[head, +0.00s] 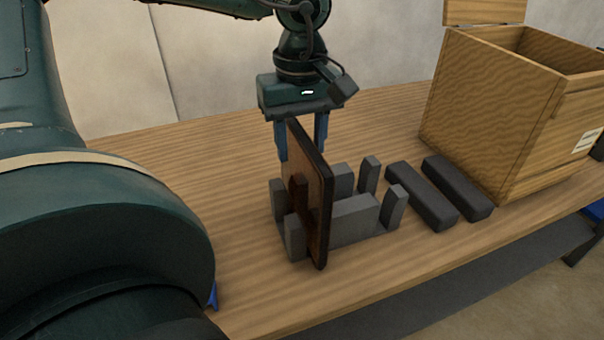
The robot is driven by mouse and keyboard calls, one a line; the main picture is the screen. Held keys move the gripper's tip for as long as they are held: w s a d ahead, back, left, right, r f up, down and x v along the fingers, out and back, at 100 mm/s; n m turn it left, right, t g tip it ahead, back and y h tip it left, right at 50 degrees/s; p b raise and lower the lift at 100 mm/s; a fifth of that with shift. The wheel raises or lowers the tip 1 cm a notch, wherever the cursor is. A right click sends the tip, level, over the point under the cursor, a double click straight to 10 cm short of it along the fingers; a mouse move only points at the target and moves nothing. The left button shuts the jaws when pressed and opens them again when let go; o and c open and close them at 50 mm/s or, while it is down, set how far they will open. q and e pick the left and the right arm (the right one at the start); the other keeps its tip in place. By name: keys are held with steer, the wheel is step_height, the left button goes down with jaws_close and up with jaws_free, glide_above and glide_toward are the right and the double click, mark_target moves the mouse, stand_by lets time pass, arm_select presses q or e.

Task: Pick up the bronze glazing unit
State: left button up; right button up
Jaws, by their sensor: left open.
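The bronze glazing unit (318,205) is a thin, dark-edged brown panel. It stands upright in a grey slotted rack (350,220) on the wooden table. My left gripper (302,150) points down at the panel's top edge, with its blue fingers apart. One finger shows left of the panel and the other shows at its right, behind it. I cannot tell whether the fingers touch the panel. My right gripper is not in view.
Two dark grey bars (421,196) (457,187) lie on the table right of the rack. A wooden crate (490,105) with a raised lid stands at the back right. Bare table (400,268) lies in front of the rack, up to the front edge.

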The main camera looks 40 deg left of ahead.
mark_target(302, 188)
arm_select(q)
step_height(302, 188, down, 4)
steer(key=shift+w+r, duration=0.1)
steer(key=shift+w, duration=0.05)
steer(key=shift+c, duration=0.5)
jaws_close()
steer(key=shift+w+r, duration=0.1)
stand_by(0.8)
